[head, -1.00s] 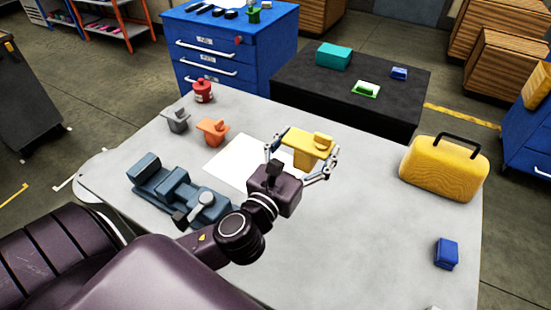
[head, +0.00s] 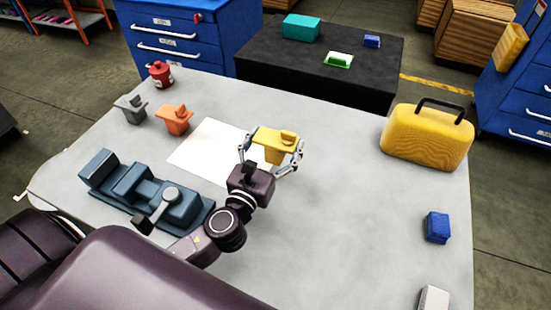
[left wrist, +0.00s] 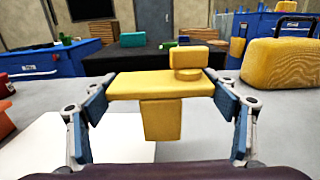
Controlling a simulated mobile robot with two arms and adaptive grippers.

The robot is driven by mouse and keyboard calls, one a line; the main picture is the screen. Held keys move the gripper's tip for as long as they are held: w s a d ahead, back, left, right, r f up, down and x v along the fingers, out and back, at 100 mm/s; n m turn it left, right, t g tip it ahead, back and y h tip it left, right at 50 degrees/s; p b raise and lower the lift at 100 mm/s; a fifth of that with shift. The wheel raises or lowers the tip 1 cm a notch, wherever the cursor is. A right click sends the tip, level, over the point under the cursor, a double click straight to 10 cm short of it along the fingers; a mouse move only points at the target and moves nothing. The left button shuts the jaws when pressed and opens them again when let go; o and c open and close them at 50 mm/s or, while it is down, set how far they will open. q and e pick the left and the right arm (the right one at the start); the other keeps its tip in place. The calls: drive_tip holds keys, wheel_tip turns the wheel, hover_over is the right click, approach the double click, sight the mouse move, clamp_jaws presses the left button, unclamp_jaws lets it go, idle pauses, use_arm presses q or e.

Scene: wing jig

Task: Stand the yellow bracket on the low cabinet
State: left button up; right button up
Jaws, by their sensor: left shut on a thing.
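The yellow bracket (head: 275,143) is held in my left gripper (head: 271,152) above the table, near the right edge of a white sheet. In the left wrist view the bracket (left wrist: 160,86) shows a flat top plate, a stem pointing down and a small block on top. The blue finger pads of my left gripper (left wrist: 163,121) stand on either side of it. The low black cabinet (head: 358,78) stands beyond the table's far edge and carries a teal box (head: 301,27), a green-and-white item (head: 339,60) and a small blue block (head: 372,41). My right gripper is out of view.

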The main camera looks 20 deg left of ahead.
sight(272, 162)
use_arm(q)
drive_tip(key=shift+f, duration=0.75)
wheel_tip(272, 162, down, 3)
drive_tip(key=shift+r+b, duration=0.1)
drive_tip(key=shift+b, duration=0.85)
drive_tip(key=shift+f, duration=0.3)
drive_tip(key=shift+f, duration=0.1)
drive_tip(key=shift+f+b, duration=0.15)
drive_tip(key=shift+b, duration=0.15)
drive_tip(key=o, duration=1.6)
